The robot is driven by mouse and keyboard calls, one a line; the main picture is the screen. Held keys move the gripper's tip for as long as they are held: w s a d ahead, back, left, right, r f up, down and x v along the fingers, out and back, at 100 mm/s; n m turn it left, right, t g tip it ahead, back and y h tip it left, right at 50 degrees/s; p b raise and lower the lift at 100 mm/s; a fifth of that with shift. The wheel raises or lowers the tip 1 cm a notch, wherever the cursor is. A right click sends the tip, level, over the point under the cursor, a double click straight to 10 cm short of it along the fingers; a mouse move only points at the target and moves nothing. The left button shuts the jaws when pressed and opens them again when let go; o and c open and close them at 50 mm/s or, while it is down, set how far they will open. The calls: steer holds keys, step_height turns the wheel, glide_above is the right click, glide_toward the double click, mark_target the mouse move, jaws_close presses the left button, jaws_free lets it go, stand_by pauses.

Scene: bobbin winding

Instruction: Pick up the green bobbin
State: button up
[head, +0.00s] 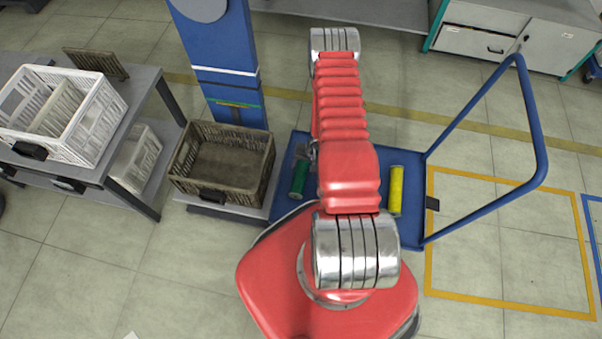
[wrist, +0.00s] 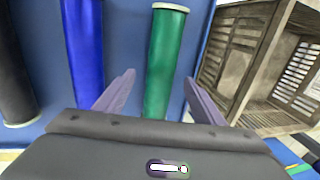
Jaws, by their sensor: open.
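The green bobbin (wrist: 167,55) stands out in the middle of the wrist view, with a pale rim at its far end. It lies on the blue platform (wrist: 122,40). My gripper (wrist: 158,78) is open, with one finger on each side of the bobbin in this view. I cannot tell whether the fingers touch it or how far above it they are. The bobbin's near end is hidden behind my gripper body. In the head view the green bobbin (head: 299,180) lies just left of my red arm, which hides most of my gripper.
A blue bobbin (wrist: 84,45) and a black bobbin (wrist: 14,80) lie left of the green one. A yellow bobbin (head: 396,190) lies right of my arm. A brown crate (head: 186,184) stands left of the cart. The cart's blue handle (head: 537,120) rises at right.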

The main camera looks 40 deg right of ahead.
mark_target(302, 171)
steer(key=shift+x, duration=2.45)
steer(key=shift+c, duration=0.2)
steer(key=c, duration=1.3)
steer(key=shift+r, duration=0.2)
steer(key=shift+w+a+r+v, duration=0.1)
steer(key=shift+w+a+v, duration=0.15)
steer(key=shift+v, duration=1.3)
steer(key=shift+w+a+r+v, duration=0.1)
steer(key=shift+w+a+v, duration=0.15)
steer(key=shift+v, duration=1.35)
steer(key=shift+w+a+r+v, duration=0.1)
steer(key=shift+w+a+v, duration=0.15)
steer(key=shift+v, duration=1.3)
